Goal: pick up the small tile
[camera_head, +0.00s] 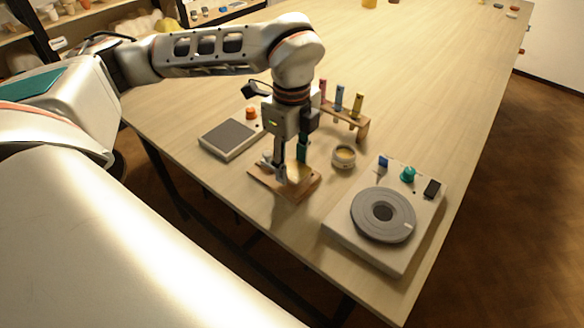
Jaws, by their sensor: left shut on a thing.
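My left gripper (291,168) points down over a small wooden board (301,193) near the front of the table. It is shut on a small pale thing between its fingers, which I take to be the small tile (294,173). The fingers hide most of it, and I cannot tell whether it touches the board. My right gripper is not in view.
On the table (200,105), a flat device with a dark top (228,137) stands left of the board. A small round pot (344,156) and a wooden rack (347,120) with coloured tubes stand behind right. A turntable device (383,216) is at right.

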